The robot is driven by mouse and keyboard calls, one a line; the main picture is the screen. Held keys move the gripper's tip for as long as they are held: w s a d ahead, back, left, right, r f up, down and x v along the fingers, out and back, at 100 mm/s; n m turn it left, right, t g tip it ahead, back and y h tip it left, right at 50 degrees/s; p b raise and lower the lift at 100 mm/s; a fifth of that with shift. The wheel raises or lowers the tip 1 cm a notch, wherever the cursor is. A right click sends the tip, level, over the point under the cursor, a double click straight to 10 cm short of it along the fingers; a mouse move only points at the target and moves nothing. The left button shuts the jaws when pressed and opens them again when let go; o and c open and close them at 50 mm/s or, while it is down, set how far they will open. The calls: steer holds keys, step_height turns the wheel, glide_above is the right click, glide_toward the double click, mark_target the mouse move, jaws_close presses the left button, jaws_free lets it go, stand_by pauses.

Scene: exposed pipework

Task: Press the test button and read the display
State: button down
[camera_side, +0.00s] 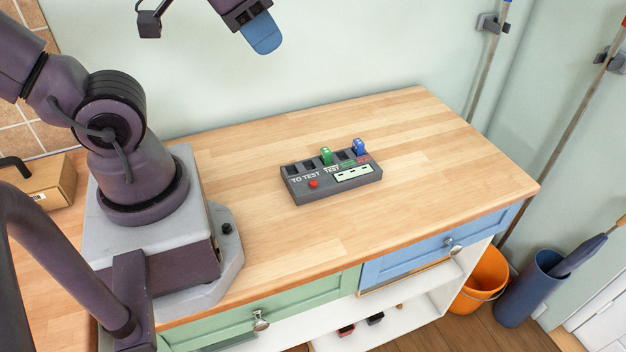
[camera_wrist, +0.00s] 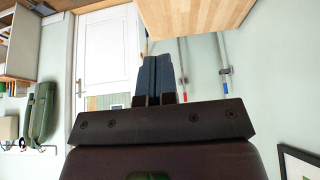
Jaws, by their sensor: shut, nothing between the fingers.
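A dark grey test box (camera_side: 332,178) lies on the wooden worktop in the side view. A red button (camera_side: 314,184) is on its front left, beside the words "TO TEST". A pale display (camera_side: 353,173) is on its front right; it seems to show only short dashes. The box is outside the wrist view.
The worktop (camera_side: 440,150) is clear around the box. A cardboard box (camera_side: 45,183) lies at the far left. An orange bucket (camera_side: 482,280) and a blue bin (camera_side: 527,288) stand on the floor at the right.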

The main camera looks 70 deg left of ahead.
steer(key=n+h, duration=0.7)
steer(key=n, duration=2.8)
glide_above(314, 180)
step_height(314, 180, down, 21)
steer(key=shift+t, duration=0.3)
steer(key=shift+f, duration=4.35)
